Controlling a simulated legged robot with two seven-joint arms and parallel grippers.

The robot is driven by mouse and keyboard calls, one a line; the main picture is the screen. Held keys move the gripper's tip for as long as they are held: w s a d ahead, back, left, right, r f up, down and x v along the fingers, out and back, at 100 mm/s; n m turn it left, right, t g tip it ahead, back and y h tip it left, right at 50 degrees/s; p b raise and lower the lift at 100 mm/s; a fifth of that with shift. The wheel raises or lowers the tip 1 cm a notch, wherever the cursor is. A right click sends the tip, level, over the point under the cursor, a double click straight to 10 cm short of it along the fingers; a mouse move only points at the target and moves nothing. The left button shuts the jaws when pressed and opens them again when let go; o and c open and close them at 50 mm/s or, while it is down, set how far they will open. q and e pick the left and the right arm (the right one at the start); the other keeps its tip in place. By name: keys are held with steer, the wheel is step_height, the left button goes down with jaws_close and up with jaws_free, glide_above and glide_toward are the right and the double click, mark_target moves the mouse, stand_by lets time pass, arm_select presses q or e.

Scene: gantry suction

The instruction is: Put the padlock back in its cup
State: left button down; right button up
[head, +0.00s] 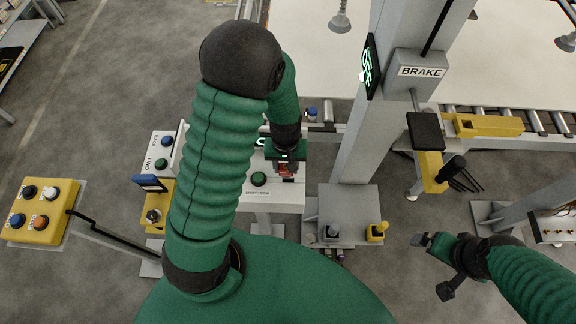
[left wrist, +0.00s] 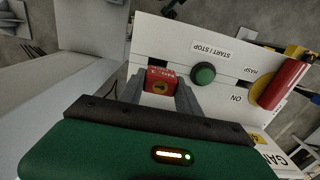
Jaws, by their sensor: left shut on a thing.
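My left gripper (head: 287,172) is shut on a red padlock (left wrist: 160,80), in front of a white control panel (head: 285,196).
The panel has a green START/STOP button (left wrist: 204,73) and a red handle (left wrist: 284,83) on a yellow round base, near HASP and ON labels. The grey BRAKE post (head: 375,120) stands right of my left gripper. A yellow button box (head: 40,211) is at far left.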

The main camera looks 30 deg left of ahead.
mark_target(288, 174)
arm_select(q)
steer(key=shift+d, duration=0.2)
steer(key=shift+d, duration=0.25)
steer(key=shift+a+f, duration=0.1)
steer(key=shift+a, duration=0.05)
stand_by(0.3)
steer(key=shift+f+b, duration=1.5)
steer(key=shift+f, duration=0.55)
steer(key=c, duration=0.8)
jaws_free()
steer(key=shift+o, duration=0.2)
step_height(288, 174, up, 17)
steer(key=b, duration=0.1)
steer(key=shift+b, duration=0.35)
